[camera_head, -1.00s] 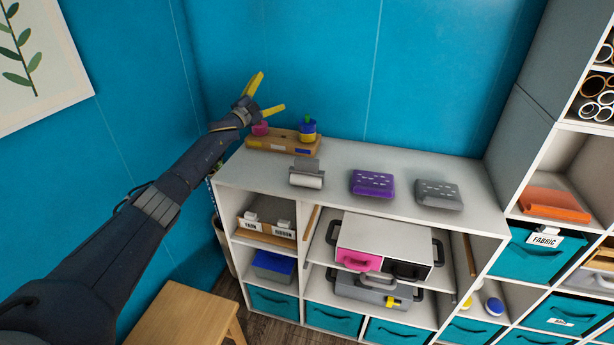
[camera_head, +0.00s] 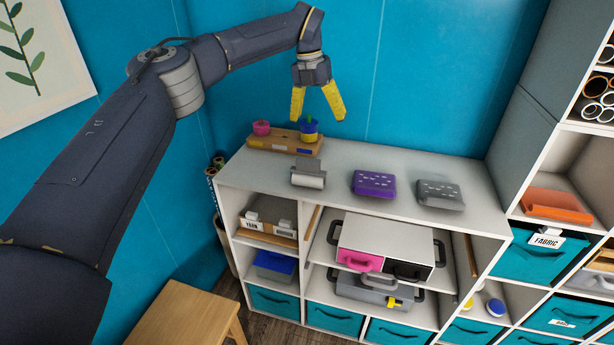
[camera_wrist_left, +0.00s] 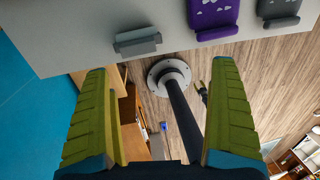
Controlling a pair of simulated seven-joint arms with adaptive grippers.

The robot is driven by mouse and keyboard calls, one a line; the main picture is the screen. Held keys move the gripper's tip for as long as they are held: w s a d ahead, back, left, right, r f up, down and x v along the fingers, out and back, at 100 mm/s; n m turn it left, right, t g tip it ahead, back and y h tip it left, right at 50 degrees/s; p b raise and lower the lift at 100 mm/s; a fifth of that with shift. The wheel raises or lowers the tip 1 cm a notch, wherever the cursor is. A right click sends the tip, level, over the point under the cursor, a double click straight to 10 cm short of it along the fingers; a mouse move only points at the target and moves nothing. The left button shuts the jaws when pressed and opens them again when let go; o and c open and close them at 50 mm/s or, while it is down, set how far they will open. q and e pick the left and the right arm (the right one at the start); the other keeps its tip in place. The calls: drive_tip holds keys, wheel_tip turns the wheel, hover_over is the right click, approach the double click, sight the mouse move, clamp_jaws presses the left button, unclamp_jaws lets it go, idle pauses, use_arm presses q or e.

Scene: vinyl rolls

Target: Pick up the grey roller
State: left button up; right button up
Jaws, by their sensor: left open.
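The grey roller (camera_head: 308,179) lies on top of the white shelf unit (camera_head: 345,158), left of the purple item and close to the front edge. Its grey holder stands up behind it. My left gripper (camera_head: 317,118) hangs above the back of the shelf top, fingers pointing down, open and empty, apart from the roller. In the left wrist view the roller (camera_wrist_left: 138,42) shows small near the shelf edge, beyond and between the two yellow-green fingers. My right gripper is not in view.
A wooden holder (camera_head: 275,140) with a pink spool (camera_head: 261,128) and a blue-yellow spool (camera_head: 309,131) stands behind the roller. A purple item (camera_head: 374,184) and a grey item (camera_head: 440,194) lie to its right. A wooden stool (camera_head: 185,315) stands at lower left.

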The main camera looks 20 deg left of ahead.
sight(309, 160)
use_arm(q)
drive_tip(key=shift+n+y, duration=0.3)
drive_tip(key=shift+y, duration=0.6)
drive_tip(key=f, duration=0.5)
drive_tip(key=a+f, duration=0.1)
drive_tip(key=f, duration=0.4)
drive_tip(key=a+f, duration=0.1)
drive_tip(key=f, duration=0.5)
drive_tip(key=shift+s+a, duration=0.25)
drive_tip(key=shift+s, duration=0.1)
drive_tip(key=shift+r, duration=0.1)
drive_tip(key=c, duration=1.3)
drive_tip(key=shift+r, duration=0.1)
drive_tip(key=shift+c, duration=0.2)
wheel_tip(309, 160, up, 20)
